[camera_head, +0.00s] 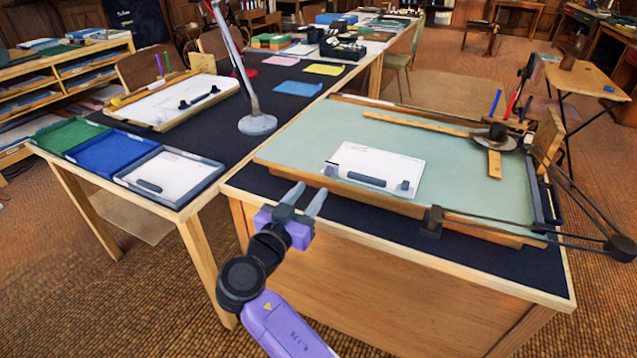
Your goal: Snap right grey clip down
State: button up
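A white sheet (376,165) lies on the pale green drafting board (465,198). Along its front edge are a small grey clip at the left (330,170), a longer grey bar (366,180) in the middle, and a small grey clip at the right (404,187). Whether the right clip is up or down is too small to tell. My gripper (306,198) is open, with nothing seen between its fingers. It appears in front of the board's front edge, left of the right clip and apart from it.
A lamp (257,123) stands behind left. Green, blue and grey trays (168,200) sit on the left table. The dark tabletop strip before the board is clear.

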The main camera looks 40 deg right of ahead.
aim_at(327, 171)
jog(key=x, duration=0.7)
jog(key=shift+d, duration=0.45)
grip_shut()
